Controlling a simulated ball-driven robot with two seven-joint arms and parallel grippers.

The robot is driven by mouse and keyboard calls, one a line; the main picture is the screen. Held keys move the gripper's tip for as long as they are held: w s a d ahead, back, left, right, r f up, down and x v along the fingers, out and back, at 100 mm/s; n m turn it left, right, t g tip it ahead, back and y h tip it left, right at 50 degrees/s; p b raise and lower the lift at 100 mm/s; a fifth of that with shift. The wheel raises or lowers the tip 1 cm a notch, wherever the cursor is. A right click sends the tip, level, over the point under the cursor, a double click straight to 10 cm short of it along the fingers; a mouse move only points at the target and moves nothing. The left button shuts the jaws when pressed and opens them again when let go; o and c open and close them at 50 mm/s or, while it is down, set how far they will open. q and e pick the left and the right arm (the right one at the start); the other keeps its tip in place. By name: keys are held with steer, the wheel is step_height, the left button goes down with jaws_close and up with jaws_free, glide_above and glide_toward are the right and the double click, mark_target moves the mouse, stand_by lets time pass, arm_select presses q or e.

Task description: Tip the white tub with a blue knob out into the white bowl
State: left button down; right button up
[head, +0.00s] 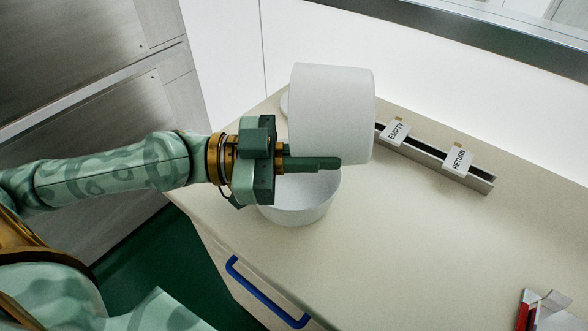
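The white tub (335,108) is held in the air, slightly tilted, over the white bowl (300,208). Its blue knob and its opening do not show. The bowl stands on the counter near its left edge, partly hidden by the tub and my gripper; its inside is mostly hidden. My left gripper (312,163) comes in from the left at the tub's lower part. One green finger shows in front of the tub; the other is hidden. The gripper appears shut on the tub, holding it up. My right gripper is not in view.
On the beige counter (400,240), a metal rail (481,182) carries tags reading EMPTY (396,131) and RETURN (457,160). A white rounded thing (284,102) shows behind the tub. A blue handle (262,292) is on the counter front.

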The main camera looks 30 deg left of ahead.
arm_select(q)
steer(key=shift+w+d+f+y+p, duration=0.15)
steer(key=shift+f+y+p, duration=0.1)
steer(key=shift+y+p, duration=0.25)
steer(key=shift+f+h, duration=0.15)
steer(key=shift+h, duration=0.15)
steer(key=shift+b, duration=0.3)
steer(key=shift+r, duration=0.25)
steer(key=shift+r, duration=0.1)
steer(key=shift+a, duration=0.2)
steer(key=shift+r+b, duration=0.1)
steer(key=shift+b, duration=0.2)
